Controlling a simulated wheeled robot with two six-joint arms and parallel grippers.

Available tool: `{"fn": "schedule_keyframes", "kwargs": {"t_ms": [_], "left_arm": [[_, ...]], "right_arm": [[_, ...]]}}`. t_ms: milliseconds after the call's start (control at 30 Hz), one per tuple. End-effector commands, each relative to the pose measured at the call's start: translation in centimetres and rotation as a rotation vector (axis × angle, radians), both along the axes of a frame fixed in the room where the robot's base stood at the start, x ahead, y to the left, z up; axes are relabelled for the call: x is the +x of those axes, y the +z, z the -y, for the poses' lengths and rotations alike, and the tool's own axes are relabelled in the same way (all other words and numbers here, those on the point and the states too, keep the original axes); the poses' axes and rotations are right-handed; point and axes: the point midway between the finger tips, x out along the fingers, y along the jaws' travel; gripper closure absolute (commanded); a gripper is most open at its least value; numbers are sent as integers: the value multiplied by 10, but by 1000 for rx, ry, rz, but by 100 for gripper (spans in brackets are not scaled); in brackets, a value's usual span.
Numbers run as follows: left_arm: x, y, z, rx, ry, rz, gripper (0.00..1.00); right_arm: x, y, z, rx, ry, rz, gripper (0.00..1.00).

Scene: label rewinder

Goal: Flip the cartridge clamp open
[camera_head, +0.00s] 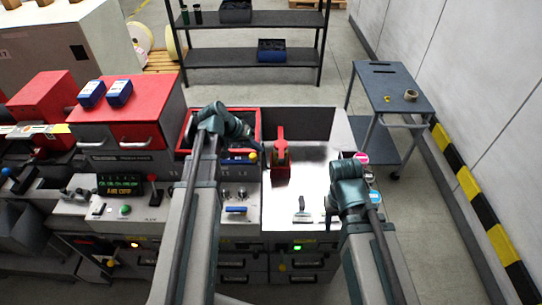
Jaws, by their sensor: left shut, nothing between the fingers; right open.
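A red upright lever-like part (281,147) stands on the shiny metal top of the machine, in the middle of the head view. It looks like the cartridge clamp, but its hinge and any cartridge under it are too small to make out. My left gripper (247,135) is shut and empty, to the left of the red part and apart from it, over the red-rimmed bay. My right gripper (349,195) is open and empty, over the right edge of the metal top. Its fingers are mostly hidden by its own wrist.
A red-topped housing (135,100) with two blue boxes (105,93) stands at left. A control panel (133,187) with a lit display sits in front. A grey side table (392,88) is at right, and a dark shelf (250,52) behind. The metal top between my arms is mostly clear.

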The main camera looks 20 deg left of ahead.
Motion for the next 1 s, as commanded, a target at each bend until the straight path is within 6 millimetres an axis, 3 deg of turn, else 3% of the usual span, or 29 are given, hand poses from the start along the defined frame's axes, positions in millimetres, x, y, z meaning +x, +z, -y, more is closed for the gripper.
{"fn": "schedule_keyframes", "kwargs": {"t_ms": [267, 800, 1000], "left_arm": [[5, -12, 5, 0, -1, -1, 100], [34, -77, 35, 0, -2, 0, 100], [39, -84, 40, 0, 0, 0, 100]], "right_arm": [[0, -12, 0, -1, 5, 0, 50], [1, -77, 0, -1, 12, 2, 50], [1, -84, 0, 0, 11, 3, 50]]}}
